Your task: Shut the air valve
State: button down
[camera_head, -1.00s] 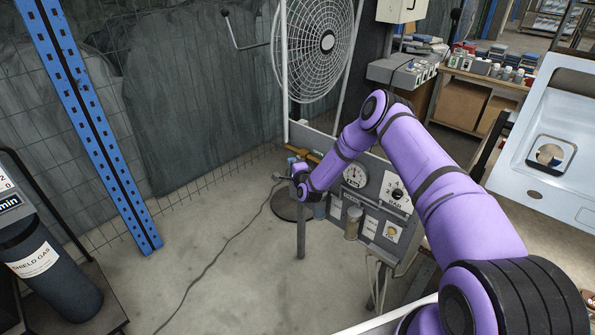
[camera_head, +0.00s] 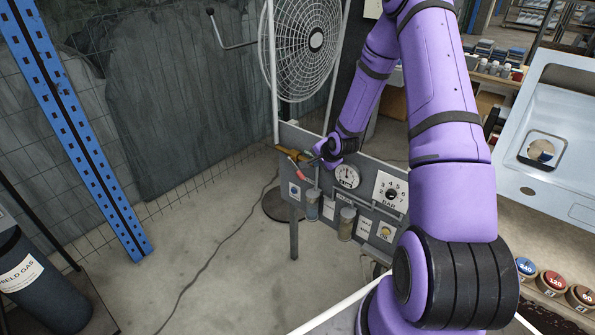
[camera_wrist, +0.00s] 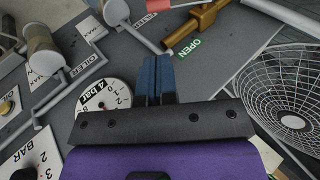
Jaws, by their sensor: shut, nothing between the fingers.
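The air valve is a brass fitting (camera_head: 290,154) on the upper left of the grey panel, with a red-ended lever (camera_head: 298,173) below it. In the wrist view the brass body (camera_wrist: 204,20) is at the top, next to a green OPEN label (camera_wrist: 188,48), and the red lever end (camera_wrist: 158,4) is cut off by the top edge. My gripper (camera_head: 312,161) is close to the panel, just right of the lever. In the wrist view my gripper (camera_wrist: 155,62) has its blue fingers together and empty, apart from the valve.
A round gauge (camera_head: 347,176), a BAR dial (camera_head: 390,190) and hanging cylinders (camera_head: 347,222) crowd the panel. A caged fan (camera_head: 304,45) stands behind it.

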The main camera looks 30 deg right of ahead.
aim_at(301, 174)
jog(key=x, duration=1.4)
jog(key=shift+a, duration=0.1)
jog(key=shift+f, duration=0.15)
